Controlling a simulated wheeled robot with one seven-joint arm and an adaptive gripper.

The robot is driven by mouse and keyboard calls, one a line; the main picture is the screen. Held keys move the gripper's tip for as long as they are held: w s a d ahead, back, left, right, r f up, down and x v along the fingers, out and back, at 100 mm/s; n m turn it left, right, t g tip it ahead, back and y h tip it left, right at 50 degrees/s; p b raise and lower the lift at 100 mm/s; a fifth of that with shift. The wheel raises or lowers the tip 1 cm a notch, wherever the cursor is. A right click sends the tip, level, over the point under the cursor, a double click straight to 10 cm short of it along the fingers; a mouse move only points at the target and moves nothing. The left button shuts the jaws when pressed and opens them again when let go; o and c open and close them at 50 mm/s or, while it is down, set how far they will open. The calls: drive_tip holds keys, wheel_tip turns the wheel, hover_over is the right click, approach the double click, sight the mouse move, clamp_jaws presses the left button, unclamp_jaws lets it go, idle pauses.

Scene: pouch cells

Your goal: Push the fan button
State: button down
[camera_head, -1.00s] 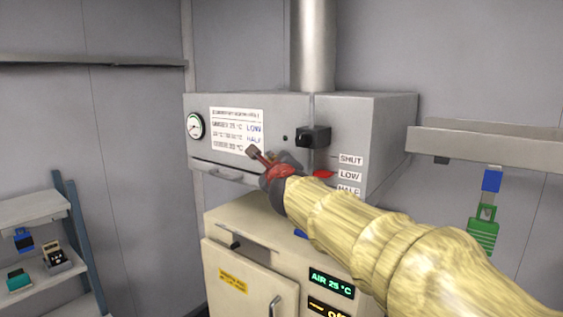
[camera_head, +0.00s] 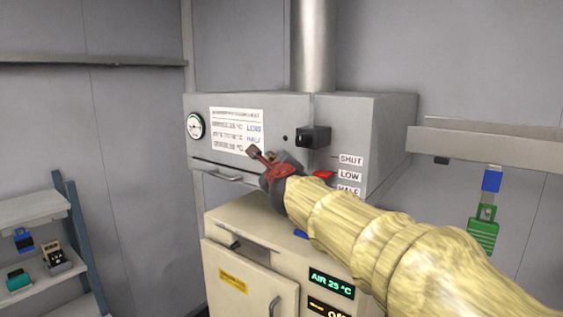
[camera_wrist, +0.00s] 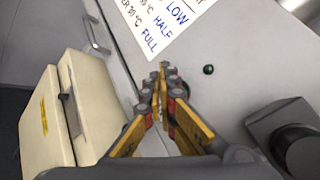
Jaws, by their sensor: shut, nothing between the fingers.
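A small round dark button (camera_head: 285,138) sits on the front of the grey hood (camera_head: 345,110), left of a black block-shaped knob (camera_head: 313,136). In the wrist view the button (camera_wrist: 208,69) looks dark green. No label naming it as the fan button can be read. My gripper (camera_head: 253,150) is shut and empty, in front of the hood and left of and below the button in the head view. In the wrist view the closed fingertips (camera_wrist: 164,70) are left of the button, apart from it in the picture. The exact gap to the panel cannot be told.
A printed sign (camera_head: 237,131) and a gauge (camera_head: 195,126) are on the hood. A red pointer (camera_head: 323,174) is beside SHUT, LOW and HALF labels. Below stands a cream cabinet (camera_head: 232,268) with an AIR 25 °C display (camera_head: 331,283). A shelf (camera_head: 490,137) is at right.

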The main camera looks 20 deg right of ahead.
drive_tip(key=shift+w+d, duration=0.25)
drive_tip(key=shift+d, duration=0.05)
drive_tip(key=shift+w+d, duration=0.3)
drive_tip(key=shift+d, duration=0.1)
idle(1.0)
drive_tip(key=shift+s+a, duration=0.1)
drive_tip(key=shift+a, duration=0.05)
drive_tip(key=shift+s+a, duration=0.5)
drive_tip(key=shift+a, duration=0.1)
drive_tip(key=s+a, duration=0.1)
drive_tip(key=a, duration=0.1)
drive_tip(key=s+a+p, duration=0.1)
drive_tip(key=s+a, duration=0.1)
idle(0.6)
idle(0.4)
